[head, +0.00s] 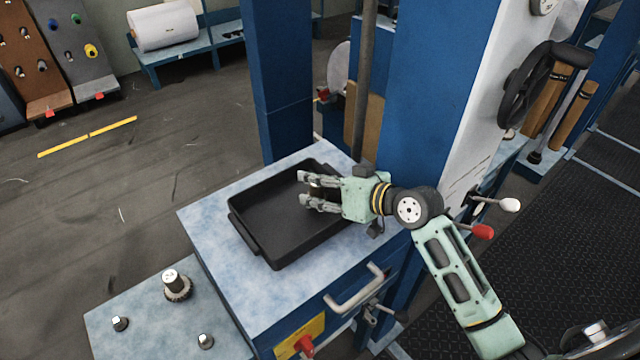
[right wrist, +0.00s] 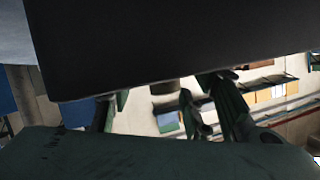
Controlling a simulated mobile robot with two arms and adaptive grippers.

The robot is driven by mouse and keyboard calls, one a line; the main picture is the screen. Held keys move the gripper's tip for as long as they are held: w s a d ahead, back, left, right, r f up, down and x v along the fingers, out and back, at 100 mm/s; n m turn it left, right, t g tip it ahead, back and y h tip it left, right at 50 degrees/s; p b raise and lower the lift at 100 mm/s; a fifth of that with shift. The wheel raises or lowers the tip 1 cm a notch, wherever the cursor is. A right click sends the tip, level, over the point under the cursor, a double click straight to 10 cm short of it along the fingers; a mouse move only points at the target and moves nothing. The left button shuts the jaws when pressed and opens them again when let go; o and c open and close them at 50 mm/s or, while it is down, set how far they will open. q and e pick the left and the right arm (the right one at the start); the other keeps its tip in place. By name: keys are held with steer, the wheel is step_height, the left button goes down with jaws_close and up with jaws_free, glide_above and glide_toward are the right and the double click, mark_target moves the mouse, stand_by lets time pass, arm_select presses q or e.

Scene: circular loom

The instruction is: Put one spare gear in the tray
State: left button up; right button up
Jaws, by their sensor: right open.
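The black tray (head: 275,225) lies on the pale blue bench top in the head view. A large dark surface, probably the tray (right wrist: 150,45), fills the top of the right wrist view. My right gripper (head: 305,191) is open over the tray's right side, its fingers pointing left. A small dark thing (head: 316,186) shows between or just beyond the fingers, partly hidden; I cannot tell whether it is a gear or whether it touches the tray. A toothed gear (head: 177,289) with a pale hub stands on the lower bench at front left. My left gripper is not in view.
Two small metal studs (head: 120,323) stand on the lower bench (head: 140,301) near the gear. A blue column (head: 425,90) rises close behind my right arm. A drawer handle (head: 355,290) and red-tipped lever (head: 482,232) stick out nearby. Bench top left of the tray is clear.

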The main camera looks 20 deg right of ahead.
steer(key=shift+f, duration=0.1)
steer(key=shift+s+d, duration=0.2)
steer(key=shift+s, duration=0.05)
steer(key=v, duration=1.1)
steer(key=shift+s+r, duration=0.15)
steer(key=shift+r, duration=0.1)
